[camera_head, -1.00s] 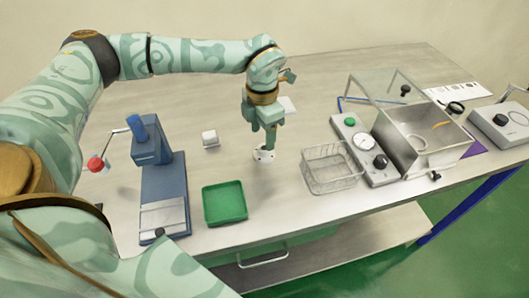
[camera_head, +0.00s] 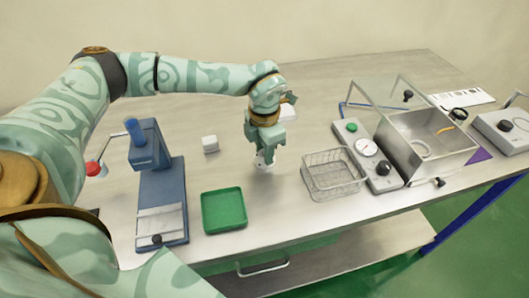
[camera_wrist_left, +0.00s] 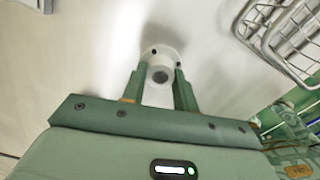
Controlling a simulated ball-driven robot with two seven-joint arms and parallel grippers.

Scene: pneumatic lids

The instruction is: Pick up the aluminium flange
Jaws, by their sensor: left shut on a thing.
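The aluminium flange (camera_head: 264,164) is a small pale round piece with dark holes, at the middle of the table between the green tray and the wire basket. My left gripper (camera_head: 266,152) is above it, pointing down, with its fingers shut on it. In the left wrist view the flange (camera_wrist_left: 161,54) sits between the two green fingertips, its wide holed rim beyond them. The gripper hides part of the flange in the head view. I cannot tell whether it touches the table. My right gripper is not in view.
The green tray (camera_head: 205,213) and wire basket (camera_head: 333,175) stand close on either side. A blue press (camera_head: 163,190) is at left, a white block (camera_head: 210,144) behind the tray. A steel chamber (camera_head: 455,157) with raised clear lid and gauge stands at right. The front-middle table is bare.

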